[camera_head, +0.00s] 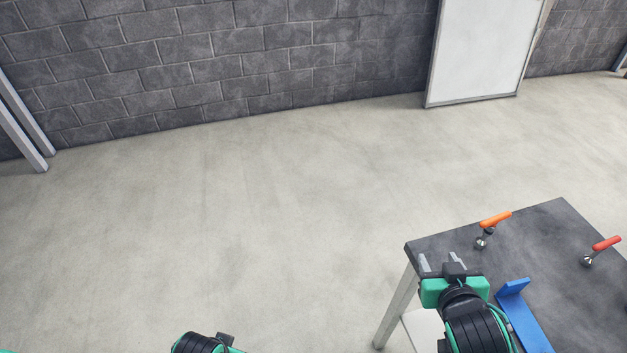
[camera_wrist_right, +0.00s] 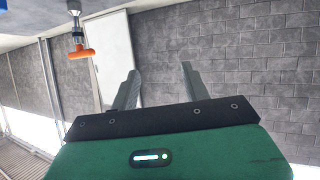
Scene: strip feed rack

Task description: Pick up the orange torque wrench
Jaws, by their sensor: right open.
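The orange torque wrench (camera_head: 495,219) stands upright near the far edge of the dark table, its orange T-shaped handle on top of a metal shaft. It also shows in the right wrist view (camera_wrist_right: 82,53), upside down at the upper left, off to the side of the fingers. My right gripper (camera_head: 440,262) is open and empty at the table's left edge, left of the wrench and nearer to me, apart from it. Part of my left arm's end (camera_head: 205,344) shows at the bottom edge; its fingers cannot be seen.
A similar red-handled tool (camera_head: 606,243) stands on the table (camera_head: 560,235) to the right. A blue angled bracket (camera_head: 517,306) is on the table just right of my right gripper. Open floor lies left of the table. A white board (camera_head: 480,50) leans by the wall.

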